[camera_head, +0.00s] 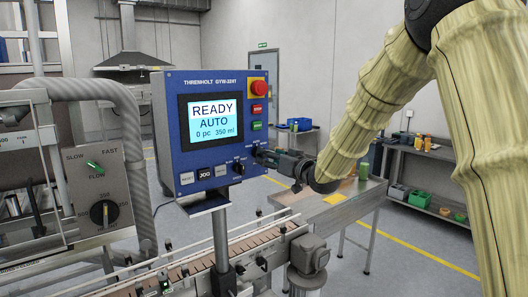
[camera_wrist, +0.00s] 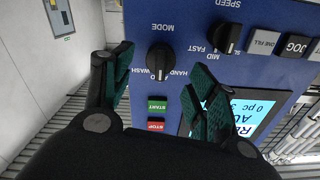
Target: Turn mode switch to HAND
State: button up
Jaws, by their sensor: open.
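The mode switch is a black rotary knob (camera_wrist: 160,58) on the blue control panel (camera_head: 174,165), under the word MODE, upside down in the wrist view. HAND and WASH are printed beside it. The panel screen (camera_head: 212,121) reads READY, AUTO, 0 pc, 350 ml. My gripper (camera_wrist: 162,72) is open and empty, its green-padded fingers on either side of the knob in the wrist view. In the head view my gripper (camera_head: 268,157) is at the panel's lower right edge, hiding part of the knob area.
The speed knob (camera_wrist: 226,37) is close beside the right finger. Green START (camera_wrist: 157,105) and red STOP (camera_wrist: 155,125) buttons lie near the fingers. A red emergency stop (camera_head: 258,88) tops the panel. A conveyor (camera_head: 190,270) runs below.

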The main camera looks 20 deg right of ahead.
jog(key=shift+p+x, duration=0.6)
jog(key=shift+x, duration=1.45)
jog(key=shift+c, duration=0.2)
jog(key=c, duration=1)
